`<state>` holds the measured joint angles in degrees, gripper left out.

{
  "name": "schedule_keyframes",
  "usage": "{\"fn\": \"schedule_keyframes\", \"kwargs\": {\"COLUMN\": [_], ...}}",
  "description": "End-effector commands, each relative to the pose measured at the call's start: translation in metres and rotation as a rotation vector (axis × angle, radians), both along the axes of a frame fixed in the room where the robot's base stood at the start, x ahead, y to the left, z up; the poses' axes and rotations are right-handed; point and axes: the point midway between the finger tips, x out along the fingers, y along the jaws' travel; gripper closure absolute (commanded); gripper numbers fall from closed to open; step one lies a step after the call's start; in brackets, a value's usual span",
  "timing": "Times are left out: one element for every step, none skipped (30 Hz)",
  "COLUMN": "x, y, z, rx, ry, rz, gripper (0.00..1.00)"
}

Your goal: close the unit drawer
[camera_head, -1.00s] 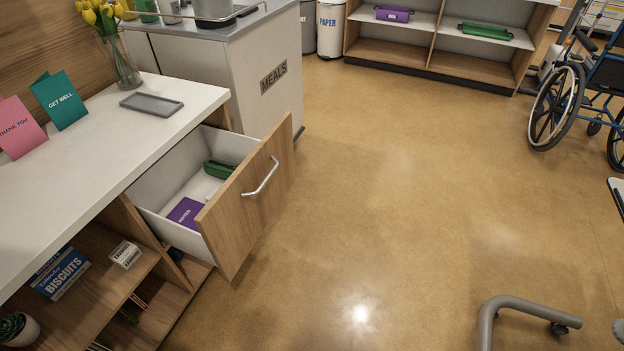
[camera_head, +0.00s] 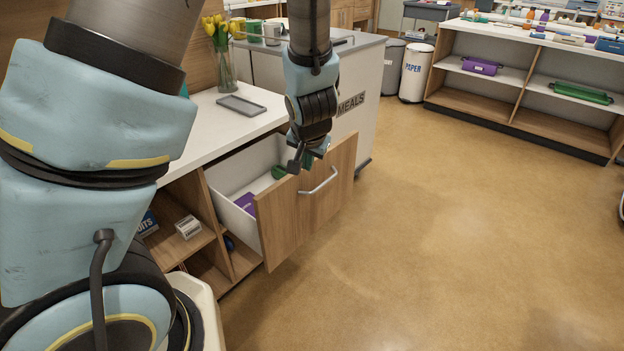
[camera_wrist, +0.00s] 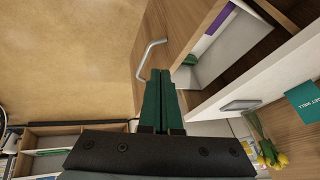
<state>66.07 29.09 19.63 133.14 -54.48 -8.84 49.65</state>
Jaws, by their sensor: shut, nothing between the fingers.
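The unit drawer (camera_head: 304,203) stands pulled out of the bedside unit (camera_head: 222,122), with a wooden front and a silver bar handle (camera_head: 320,181). Inside are a purple item (camera_head: 246,202) and a green item (camera_head: 279,172), partly hidden. My gripper (camera_head: 299,166) is shut and empty, in front of or above the top edge of the drawer front in the head view; I cannot tell if it touches. In the wrist view the shut green fingers (camera_wrist: 160,92) point toward the drawer front (camera_wrist: 172,45), beside the handle (camera_wrist: 148,56).
A grey tray (camera_head: 242,105) and a vase of yellow tulips (camera_head: 223,70) stand on the unit top. The meals cart (camera_head: 362,85) is just behind the drawer. A paper bin (camera_head: 416,75) and shelves (camera_head: 520,92) stand farther back. The floor right of the drawer is clear.

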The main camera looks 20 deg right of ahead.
Motion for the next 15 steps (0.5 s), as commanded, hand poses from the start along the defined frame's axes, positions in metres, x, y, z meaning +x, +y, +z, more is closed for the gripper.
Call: {"fn": "schedule_keyframes", "kwargs": {"x": [-0.006, -0.008, -0.01, -0.012, -0.014, -0.015, -0.016, -0.017, -0.017, -0.017, -0.017, -0.015, -0.013, -0.011, -0.008], "y": [-0.014, -0.02, -0.028, -0.032, -0.036, -0.04, -0.042, -0.044, -0.047, -0.048, -0.048, -0.049, -0.049, -0.049, -0.049], "z": [-0.009, -0.011, -0.014, -0.016, -0.017, -0.018, -0.019, -0.019, -0.02, -0.021, -0.022, -0.025, -0.028, -0.031, -0.036], "rx": [0.027, 0.042, 0.059, 0.071, 0.081, 0.093, 0.1, 0.106, 0.111, 0.114, 0.116, 0.118, 0.119, 0.119, 0.119], "ry": [-0.034, -0.055, -0.08, -0.096, -0.11, -0.128, -0.137, -0.145, -0.153, -0.158, -0.161, -0.163, -0.163, -0.163, -0.163], "rz": [-0.038, -0.054, -0.073, -0.085, -0.095, -0.107, -0.114, -0.119, -0.124, -0.126, -0.128, -0.129, -0.128, -0.127, -0.126], "gripper": [1.0, 1.0, 1.0, 1.0, 1.0, 1.0, 1.0, 1.0, 1.0, 1.0, 1.0, 1.0, 1.0, 1.0, 1.0]}}
